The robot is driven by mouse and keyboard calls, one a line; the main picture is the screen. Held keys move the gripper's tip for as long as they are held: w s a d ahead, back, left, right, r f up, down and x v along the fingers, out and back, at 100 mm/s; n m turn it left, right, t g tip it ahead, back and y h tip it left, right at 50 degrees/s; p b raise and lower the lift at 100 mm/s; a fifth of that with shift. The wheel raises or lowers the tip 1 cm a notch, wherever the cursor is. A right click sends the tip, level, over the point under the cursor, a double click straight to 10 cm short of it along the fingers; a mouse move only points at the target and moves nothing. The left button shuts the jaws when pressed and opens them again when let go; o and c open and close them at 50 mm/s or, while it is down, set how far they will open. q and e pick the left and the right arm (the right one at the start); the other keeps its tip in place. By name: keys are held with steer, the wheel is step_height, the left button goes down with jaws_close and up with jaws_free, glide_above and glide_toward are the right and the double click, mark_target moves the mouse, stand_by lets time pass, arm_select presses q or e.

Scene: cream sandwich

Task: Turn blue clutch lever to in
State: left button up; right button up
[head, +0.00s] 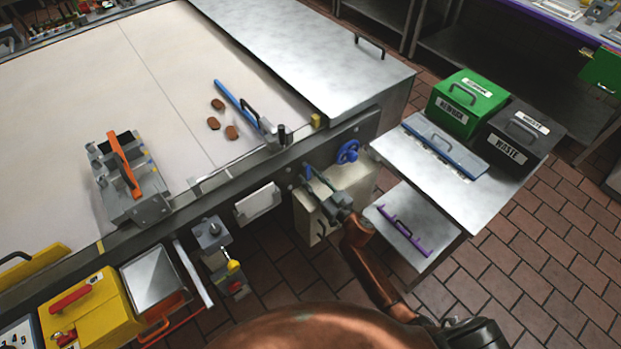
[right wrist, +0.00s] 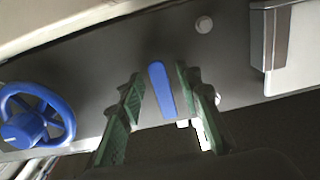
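The blue clutch lever (right wrist: 162,88) is a short flat handle on the dark side panel. In the right wrist view it stands nearly upright, leaning slightly left at its top, between my two green-padded fingers. It shows small in the head view (head: 307,172), partly hidden by the gripper. My right gripper (head: 322,184) is open around the lever, with a gap visible on each side. My left gripper is in neither view.
A blue handwheel (head: 347,151) is on the same panel, left of the fingers in the wrist view. A light box (head: 334,207) sits below the lever. A white-fronted box (head: 257,204) is beside it. A steel side table (head: 455,190) with green and black bins stands right.

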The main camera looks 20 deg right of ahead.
steer(key=shift+c, duration=0.7)
jaws_close()
